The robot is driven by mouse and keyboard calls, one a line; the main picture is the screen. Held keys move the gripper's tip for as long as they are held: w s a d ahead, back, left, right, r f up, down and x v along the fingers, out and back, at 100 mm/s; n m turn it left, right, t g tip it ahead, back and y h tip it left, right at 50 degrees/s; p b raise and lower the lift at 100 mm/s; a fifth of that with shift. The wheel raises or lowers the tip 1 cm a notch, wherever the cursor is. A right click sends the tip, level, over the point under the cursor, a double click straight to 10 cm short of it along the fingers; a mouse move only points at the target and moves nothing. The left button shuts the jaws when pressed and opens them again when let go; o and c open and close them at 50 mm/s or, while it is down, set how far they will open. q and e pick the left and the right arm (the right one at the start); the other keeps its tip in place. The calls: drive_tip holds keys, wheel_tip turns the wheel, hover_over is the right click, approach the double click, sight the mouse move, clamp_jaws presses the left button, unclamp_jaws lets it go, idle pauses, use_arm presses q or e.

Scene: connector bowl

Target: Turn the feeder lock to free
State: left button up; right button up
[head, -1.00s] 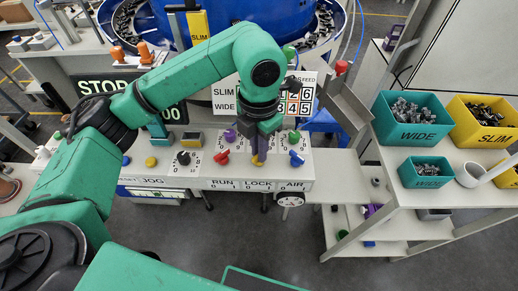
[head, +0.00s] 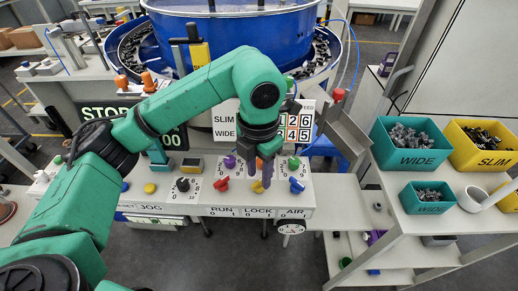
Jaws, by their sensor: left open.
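The yellow lock knob (head: 257,187) sits on the front control panel (head: 240,210) above the word LOCK, between the red RUN knob (head: 221,184) and the blue AIR knob (head: 297,185). My left gripper (head: 266,176) is open, its fingers pointing down just behind and above the yellow knob. They partly overlap it in the picture; I cannot tell whether they touch it. The setting of the lock knob is too small to read. My right gripper is not in view.
Close by on the panel are a purple knob (head: 230,161), a green knob (head: 293,162) and a black dial (head: 183,185). A blue bowl feeder (head: 235,35) stands behind. Teal bins (head: 413,159) and yellow bins (head: 470,157) stand on the right shelf.

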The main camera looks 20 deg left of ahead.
sight(259, 181)
use_arm(q)
wheel_tip(259, 181, up, 13)
drive_tip(key=p, duration=0.2)
drive_tip(key=shift+r, duration=0.2)
